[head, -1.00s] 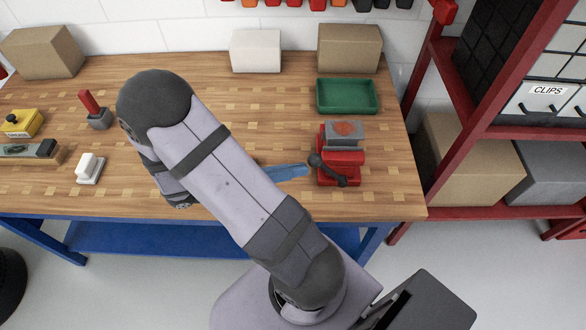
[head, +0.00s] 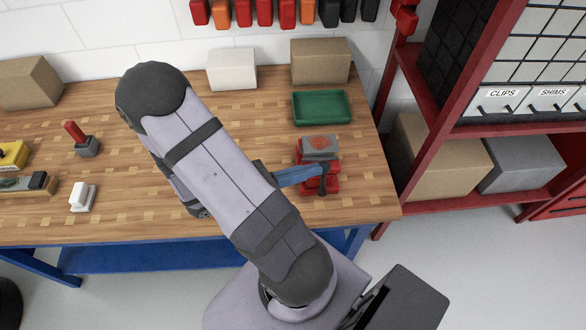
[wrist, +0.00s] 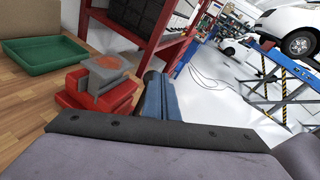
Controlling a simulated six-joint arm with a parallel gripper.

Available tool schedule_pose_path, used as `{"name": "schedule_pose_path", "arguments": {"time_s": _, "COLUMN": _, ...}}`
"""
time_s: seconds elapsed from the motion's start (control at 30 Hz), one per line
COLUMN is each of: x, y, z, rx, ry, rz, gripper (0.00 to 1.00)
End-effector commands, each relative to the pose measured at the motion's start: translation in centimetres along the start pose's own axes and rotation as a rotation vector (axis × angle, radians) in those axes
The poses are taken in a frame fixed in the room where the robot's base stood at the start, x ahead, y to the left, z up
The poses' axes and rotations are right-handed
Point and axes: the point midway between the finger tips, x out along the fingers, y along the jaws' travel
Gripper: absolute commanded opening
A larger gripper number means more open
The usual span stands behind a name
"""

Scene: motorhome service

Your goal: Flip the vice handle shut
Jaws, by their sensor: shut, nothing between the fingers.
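The red vice (head: 304,184) with a grey block on top stands near the right end of the wooden bench. Its dark handle (head: 323,184) shows at the vice's front, partly covered by my gripper. My gripper (head: 318,170) is shut, with its blue fingers reaching rightward from behind my arm to the handle. The tips overlap the handle in the head view; I cannot tell whether they touch. In the wrist view the vice (wrist: 112,98) is left of the blue fingers (wrist: 160,98), and a dark piece shows by their tips.
A green tray (head: 322,122) lies behind the vice, with a cardboard box (head: 320,62) and white box (head: 232,70) at the back. A red shelf frame (head: 440,150) stands to the right. A red-handled grey object (head: 87,146) and white switch-like piece (head: 79,196) are on the left.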

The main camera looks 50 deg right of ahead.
Motion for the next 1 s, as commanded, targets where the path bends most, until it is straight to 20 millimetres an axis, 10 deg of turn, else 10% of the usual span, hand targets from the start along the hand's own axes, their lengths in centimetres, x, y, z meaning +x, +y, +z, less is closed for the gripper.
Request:
{"name": "schedule_pose_path", "arguments": {"time_s": 0.6, "x": 7.7, "y": -3.4, "z": 1.0, "rx": -0.004, "ry": 0.002, "rz": -0.006, "gripper": 0.00}}
{"name": "schedule_pose_path", "arguments": {"time_s": 1.0, "x": 9.3, "y": -3.5, "z": 0.3, "rx": 0.014, "ry": 0.035, "rz": 0.014, "gripper": 0.00}}
